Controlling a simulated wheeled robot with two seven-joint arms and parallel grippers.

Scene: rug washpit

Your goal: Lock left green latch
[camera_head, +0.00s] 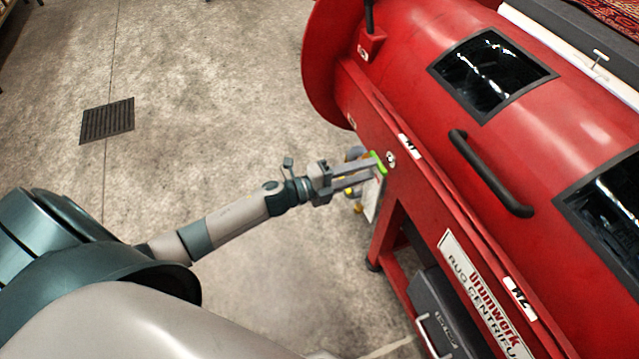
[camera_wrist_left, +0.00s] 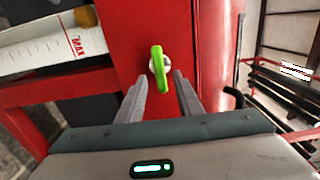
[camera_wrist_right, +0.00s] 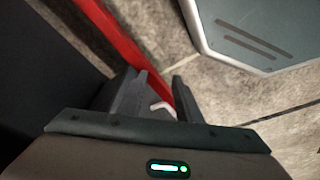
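The green latch (camera_head: 378,163) is on the red machine's front panel, below its left end. In the left wrist view the latch (camera_wrist_left: 158,70) is a bright green bar, nearly upright, on a round silver mount. My left gripper (camera_head: 374,172) reaches it from the left. Its fingers (camera_wrist_left: 161,76) are open, one on each side of the latch's lower part. I cannot tell whether either touches it. My right gripper (camera_wrist_right: 161,78) is open, low down beside a red frame bar. A pale bent bar (camera_wrist_right: 163,108) shows between its fingers. The right gripper is outside the head view.
The red machine (camera_head: 520,100) has dark windows and a black handle (camera_head: 490,175). A dark grey case (camera_head: 440,310) sits under it. A white gauge strip marked MAX (camera_wrist_left: 50,45) is left of the latch. The concrete floor at left is clear, with a drain grate (camera_head: 107,120).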

